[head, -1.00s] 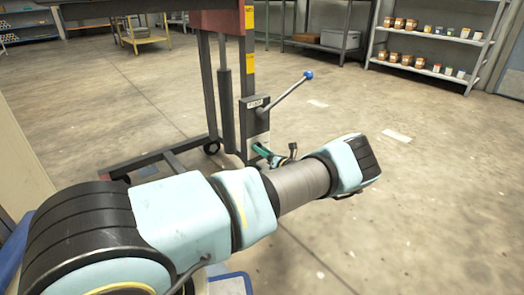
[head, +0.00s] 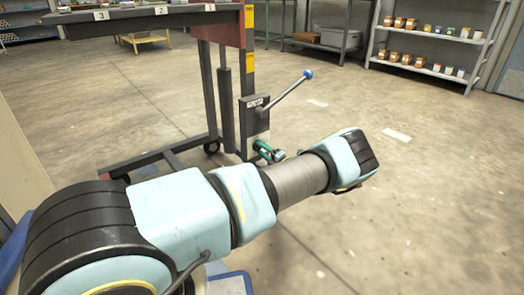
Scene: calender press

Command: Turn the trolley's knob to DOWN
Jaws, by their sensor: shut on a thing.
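The trolley has a dark upright mast on a low wheeled base (head: 150,163). Its deck (head: 130,22), with labels 3, 2 and 1, sits high on a dark red carriage (head: 218,35). A control box (head: 252,117) on the mast carries a small label and a lever (head: 285,93) with a blue ball end. My gripper (head: 266,151) is at the lower part of this box, with green and dark parts showing. It is shut on the knob there. The knob is largely hidden, and its pointer and any DOWN mark are too small to read.
My arm fills the lower left and centre. A shelf (head: 428,35) with jars and tins stands at the back right, beside a dark rack (head: 320,45) with boxes. A yellow stand (head: 143,38) is behind the trolley. The floor to the right is clear.

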